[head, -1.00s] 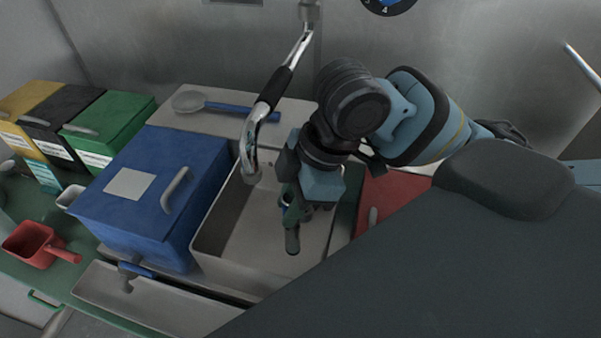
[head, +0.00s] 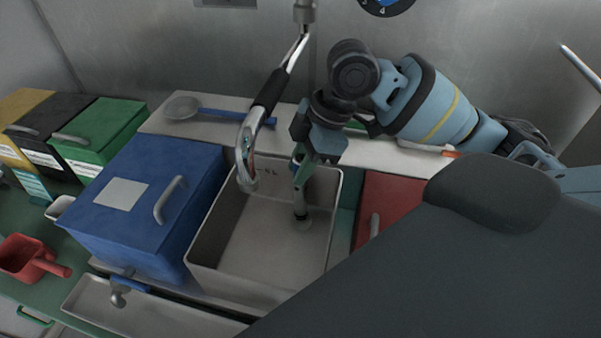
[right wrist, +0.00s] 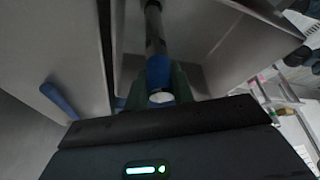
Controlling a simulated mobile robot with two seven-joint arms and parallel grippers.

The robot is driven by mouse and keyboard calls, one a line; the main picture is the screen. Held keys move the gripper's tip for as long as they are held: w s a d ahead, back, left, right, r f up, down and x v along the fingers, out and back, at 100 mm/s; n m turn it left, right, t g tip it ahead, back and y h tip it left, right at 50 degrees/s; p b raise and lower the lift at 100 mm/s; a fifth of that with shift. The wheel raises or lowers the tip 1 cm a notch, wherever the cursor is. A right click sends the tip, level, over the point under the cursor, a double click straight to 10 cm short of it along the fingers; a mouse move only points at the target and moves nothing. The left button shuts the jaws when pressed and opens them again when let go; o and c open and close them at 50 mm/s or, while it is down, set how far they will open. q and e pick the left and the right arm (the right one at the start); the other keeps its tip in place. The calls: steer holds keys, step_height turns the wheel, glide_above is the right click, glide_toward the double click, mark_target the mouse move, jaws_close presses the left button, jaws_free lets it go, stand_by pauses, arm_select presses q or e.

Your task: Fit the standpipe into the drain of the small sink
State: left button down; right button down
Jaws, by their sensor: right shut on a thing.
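The small sink (head: 262,260) is a grey open basin in the middle of the head view. My right gripper (head: 299,185) is above its right rear part, pointing down, its green fingers shut on the standpipe. The standpipe has a dark tube (head: 300,206) reaching down toward the round drain (head: 304,224) in the sink floor. In the right wrist view, the standpipe (right wrist: 155,35) shows a blue collar and pale end between the fingers (right wrist: 160,93). Its lower tip appears at or just above the drain; I cannot tell whether it is inside. My left gripper is out of view.
A chrome faucet (head: 246,150) with a black sleeve hangs over the sink's left rear. A blue box (head: 150,190) stands left, a red panel (head: 385,205) right. A blue-handled strainer (head: 183,107) lies behind. Green, black and yellow boxes and a red scoop (head: 28,258) are farther left.

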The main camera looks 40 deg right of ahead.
steer(key=f, duration=0.1)
steer(key=s+f, duration=0.1)
steer(key=f, duration=0.1)
steer(key=c, duration=1.5)
jaws_free()
steer(key=shift+w+f, duration=0.15)
steer(key=shift+w, duration=0.15)
steer(key=shift+o, duration=1.3)
steer(key=shift+w, duration=0.2)
steer(key=shift+o, duration=0.3)
steer(key=shift+d, duration=0.1)
steer(key=shift+s+r, duration=0.2)
steer(key=shift+r, duration=0.15)
steer(key=p, duration=0.4)
glide_toward(295, 192)
steer(key=r, duration=0.2)
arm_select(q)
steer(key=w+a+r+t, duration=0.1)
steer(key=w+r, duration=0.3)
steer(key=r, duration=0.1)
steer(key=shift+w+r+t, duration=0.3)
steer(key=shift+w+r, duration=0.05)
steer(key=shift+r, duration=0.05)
arm_select(e)
steer(key=shift+d+v, duration=0.25)
steer(key=shift+v, duration=2.05)
